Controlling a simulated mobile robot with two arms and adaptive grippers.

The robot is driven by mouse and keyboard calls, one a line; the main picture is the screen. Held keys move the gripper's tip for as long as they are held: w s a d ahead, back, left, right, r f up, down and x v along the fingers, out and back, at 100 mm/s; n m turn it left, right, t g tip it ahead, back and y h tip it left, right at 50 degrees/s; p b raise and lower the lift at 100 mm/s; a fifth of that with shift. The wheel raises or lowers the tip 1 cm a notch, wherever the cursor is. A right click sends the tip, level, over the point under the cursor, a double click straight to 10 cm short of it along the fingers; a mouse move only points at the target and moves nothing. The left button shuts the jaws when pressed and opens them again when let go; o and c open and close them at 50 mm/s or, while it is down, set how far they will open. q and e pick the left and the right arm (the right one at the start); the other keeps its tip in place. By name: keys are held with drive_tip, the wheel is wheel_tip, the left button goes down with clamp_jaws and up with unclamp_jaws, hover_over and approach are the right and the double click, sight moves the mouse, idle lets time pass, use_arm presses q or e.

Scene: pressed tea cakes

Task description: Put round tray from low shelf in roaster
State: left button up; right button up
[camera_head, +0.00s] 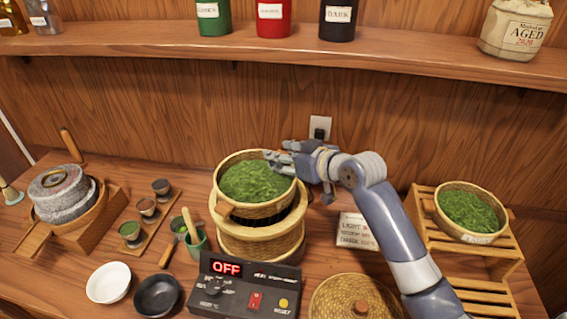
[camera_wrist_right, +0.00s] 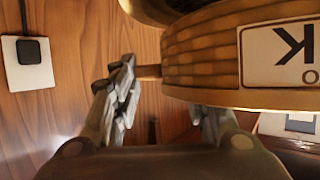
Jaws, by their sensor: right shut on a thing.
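A round woven tray (camera_head: 221,196) full of green leaves is over the roaster (camera_head: 262,244), a round woven drum with a dark opening. The tray sits slightly left of the roaster's middle, with dark opening showing below its front rim. I cannot tell whether it touches the roaster. My right gripper (camera_head: 283,160) is shut on the tray at its back right side. In the right wrist view, the tray's wall (camera_wrist_right: 205,62) and a short peg handle are close to the fingers (camera_wrist_right: 165,100). My left gripper is not in view.
A slatted rack (camera_head: 505,262) at right holds another leaf-filled tray (camera_head: 483,237) on top; its visible lower slats are bare. A woven lid (camera_head: 330,300) and control box (camera_head: 240,285) reading OFF lie in front. Cups, bowls (camera_head: 108,283) and a stone mill (camera_head: 62,190) stand left.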

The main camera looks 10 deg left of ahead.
drive_tip(key=shift+w+f+p, duration=0.15)
drive_tip(key=shift+f+p, duration=0.2)
drive_tip(key=shift+f, duration=0.05)
wheel_tip(320, 180, down, 2)
drive_tip(key=shift+f+p, duration=0.1)
drive_tip(key=shift+p, duration=0.35)
drive_tip(key=shift+f, duration=0.25)
drive_tip(key=o, duration=1.2)
drive_tip(key=shift+c, duration=0.2)
drive_tip(key=b+v, duration=0.2)
drive_tip(key=v, duration=1)
drive_tip(key=shift+f, duration=0.1)
